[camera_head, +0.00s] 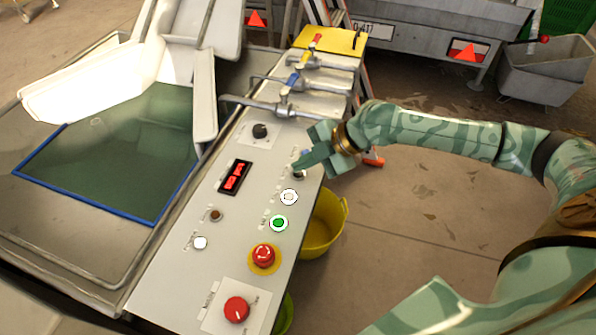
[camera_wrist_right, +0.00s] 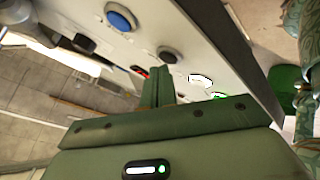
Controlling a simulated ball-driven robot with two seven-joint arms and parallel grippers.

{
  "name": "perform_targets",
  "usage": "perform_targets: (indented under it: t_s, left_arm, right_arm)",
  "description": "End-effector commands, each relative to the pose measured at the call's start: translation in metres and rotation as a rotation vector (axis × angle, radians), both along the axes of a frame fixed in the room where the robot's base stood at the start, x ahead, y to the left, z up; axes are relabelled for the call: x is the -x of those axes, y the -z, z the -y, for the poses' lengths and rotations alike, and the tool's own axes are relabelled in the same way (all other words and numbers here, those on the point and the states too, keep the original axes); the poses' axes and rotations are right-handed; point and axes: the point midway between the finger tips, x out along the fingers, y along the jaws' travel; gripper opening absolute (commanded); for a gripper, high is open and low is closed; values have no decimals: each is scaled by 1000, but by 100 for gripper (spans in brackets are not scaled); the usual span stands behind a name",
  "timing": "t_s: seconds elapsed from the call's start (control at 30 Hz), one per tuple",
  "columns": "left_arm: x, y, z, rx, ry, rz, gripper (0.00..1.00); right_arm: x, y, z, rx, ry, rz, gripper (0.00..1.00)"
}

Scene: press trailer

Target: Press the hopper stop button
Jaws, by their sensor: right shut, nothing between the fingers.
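The grey control panel (camera_head: 180,275) carries several buttons, and their labels are too small to read. Along its right side are a blue button (camera_head: 306,153), a black button (camera_head: 299,174), a white button (camera_head: 289,197) and a green button (camera_head: 279,223). My right gripper (camera_head: 302,167) is shut and empty, its fingertips over the panel by the black button and partly covering it. In the wrist view the shut fingers (camera_wrist_right: 161,70) point at the panel just beside the black button (camera_wrist_right: 170,54); I cannot tell whether they touch. The blue button (camera_wrist_right: 121,18) is farther left. My left gripper is out of view.
A red mushroom button (camera_head: 264,256) and red knob (camera_head: 236,310) sit lower on the panel. A black knob (camera_head: 260,130), red display (camera_head: 235,177) and white button (camera_head: 200,243) are at left. Pipes with valves (camera_head: 283,105) cross the top. A yellow bucket (camera_head: 325,228) stands beside the panel.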

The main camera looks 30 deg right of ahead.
Motion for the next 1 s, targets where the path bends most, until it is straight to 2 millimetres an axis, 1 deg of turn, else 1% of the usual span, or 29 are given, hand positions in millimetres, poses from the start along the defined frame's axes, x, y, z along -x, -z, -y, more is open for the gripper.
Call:
perform_targets:
  t_s: [0.77,1.0]
  left_arm:
    - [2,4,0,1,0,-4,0]
    - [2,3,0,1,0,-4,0]
  right_arm:
    - [0,8,0,0,-1,-1,0]
    - [0,8,0,0,-1,-1,0]
